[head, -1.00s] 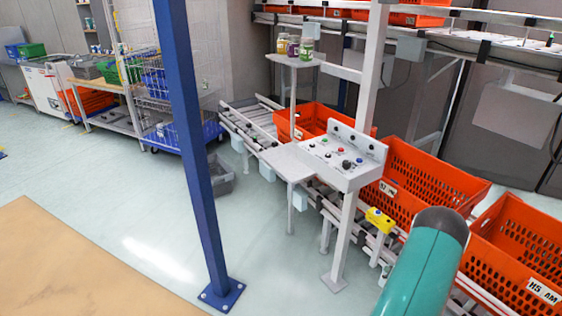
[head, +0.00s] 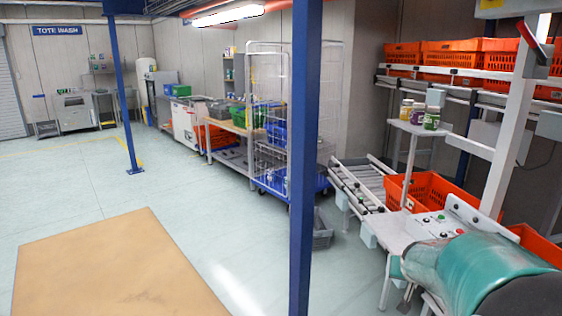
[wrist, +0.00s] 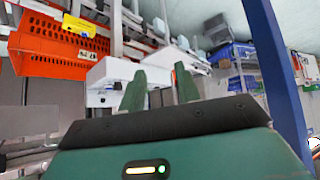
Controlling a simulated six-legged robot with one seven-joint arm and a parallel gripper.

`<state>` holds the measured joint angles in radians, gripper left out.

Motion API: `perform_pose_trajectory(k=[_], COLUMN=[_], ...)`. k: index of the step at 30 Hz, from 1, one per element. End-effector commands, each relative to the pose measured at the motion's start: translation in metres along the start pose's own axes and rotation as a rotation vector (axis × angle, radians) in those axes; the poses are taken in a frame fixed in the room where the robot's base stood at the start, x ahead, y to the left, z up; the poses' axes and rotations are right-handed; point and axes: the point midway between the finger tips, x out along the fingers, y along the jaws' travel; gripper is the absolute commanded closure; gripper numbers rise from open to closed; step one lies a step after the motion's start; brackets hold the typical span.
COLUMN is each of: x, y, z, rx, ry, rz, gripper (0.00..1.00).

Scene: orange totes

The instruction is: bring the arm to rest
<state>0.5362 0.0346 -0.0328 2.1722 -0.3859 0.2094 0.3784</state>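My gripper (wrist: 159,74) shows in the wrist view with its two green fingers apart and nothing between them. Beyond the fingers is the white control stand (wrist: 112,72), which looks upside down in this view. In the head view my teal arm (head: 490,268) fills the lower right corner, in front of the control panel (head: 436,226) with its buttons. It hides part of the panel and the conveyor behind. I cannot make out the gripper's fingers clearly in the head view.
A blue post (head: 305,150) stands left of my arm, and also at the right of the wrist view (wrist: 278,75). Jars (head: 431,118) stand on a small shelf. Open floor (head: 190,195) lies left.

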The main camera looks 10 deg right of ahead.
Motion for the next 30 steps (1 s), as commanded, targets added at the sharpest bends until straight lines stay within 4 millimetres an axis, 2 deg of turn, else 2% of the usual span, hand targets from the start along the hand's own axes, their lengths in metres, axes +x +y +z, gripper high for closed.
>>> perform_pose_trajectory(k=[1,3,9,15,18,21,24,30], x=[-0.025,-0.054,-0.136,-0.211,-0.241,-0.261,-0.272,-0.274], y=[-0.02,-0.042,-0.093,-0.126,-0.134,-0.138,-0.139,-0.139], z=[0.003,0.012,0.054,0.113,0.143,0.167,0.179,0.183], rx=[-0.029,-0.066,-0.182,-0.32,-0.388,-0.441,-0.469,-0.478], ry=[-0.004,-0.023,-0.084,-0.149,-0.18,-0.205,-0.22,-0.226], rz=[-0.022,-0.049,-0.144,-0.268,-0.33,-0.377,-0.402,-0.408], gripper=[0.67,0.67,0.67,0.67,0.67,0.67,0.67,0.67])
